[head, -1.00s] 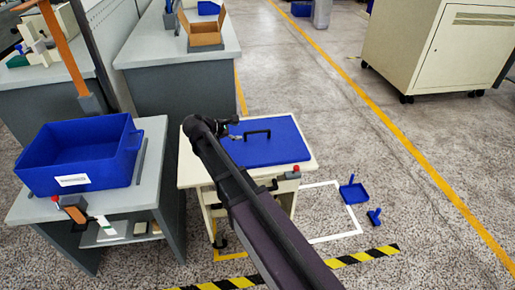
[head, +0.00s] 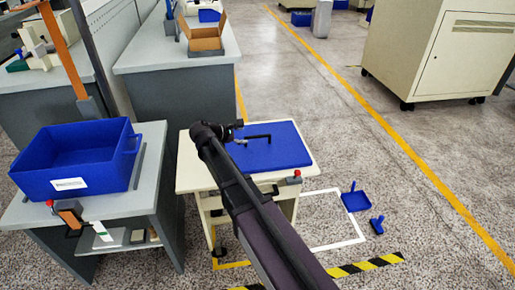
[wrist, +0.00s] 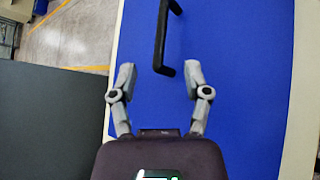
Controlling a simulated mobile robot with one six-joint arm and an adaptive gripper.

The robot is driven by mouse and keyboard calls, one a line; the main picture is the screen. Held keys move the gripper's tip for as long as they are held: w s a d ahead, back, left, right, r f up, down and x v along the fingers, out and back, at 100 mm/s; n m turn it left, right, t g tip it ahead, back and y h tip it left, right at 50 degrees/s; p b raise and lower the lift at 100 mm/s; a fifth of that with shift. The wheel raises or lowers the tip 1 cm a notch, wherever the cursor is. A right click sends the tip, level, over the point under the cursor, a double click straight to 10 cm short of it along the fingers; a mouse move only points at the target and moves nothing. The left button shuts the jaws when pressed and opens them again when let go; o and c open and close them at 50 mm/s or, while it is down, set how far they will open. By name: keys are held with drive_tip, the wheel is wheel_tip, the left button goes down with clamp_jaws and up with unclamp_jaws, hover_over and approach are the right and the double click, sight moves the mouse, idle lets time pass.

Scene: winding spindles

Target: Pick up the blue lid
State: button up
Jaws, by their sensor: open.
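The blue lid (head: 285,150) lies flat on a small cream cart (head: 199,178) in the head view, with a black bar handle (head: 258,137) on top. The lid (wrist: 240,90) fills much of the wrist view, and its handle (wrist: 160,40) stands just beyond my fingertips. My gripper (wrist: 160,75) is open and empty, with its two grey fingers apart over the lid and the near end of the handle ahead, between their lines. In the head view my gripper (head: 238,132) is small, beside the handle's left end; my arm hides part of the cart.
A blue bin (head: 110,185) stands on a grey workbench (head: 150,150) left of the cart. A blue dustpan (head: 355,201) and a blue brush (head: 377,225) lie on the floor at right. Another bench (head: 180,55) with a cardboard box (head: 205,38) stands behind.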

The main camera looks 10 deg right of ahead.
sight(255, 137)
drive_tip(key=shift+b+x, duration=0.85)
drive_tip(key=shift+x, duration=1.45)
drive_tip(key=shift+f+b+x, duration=0.2)
drive_tip(key=shift+b+x, duration=1.05)
drive_tip(key=shift+x, duration=0.8)
drive_tip(key=shift+w+d+f, duration=0.15)
drive_tip(key=shift+d+f, duration=0.05)
drive_tip(key=shift+d, duration=0.2)
clamp_jaws()
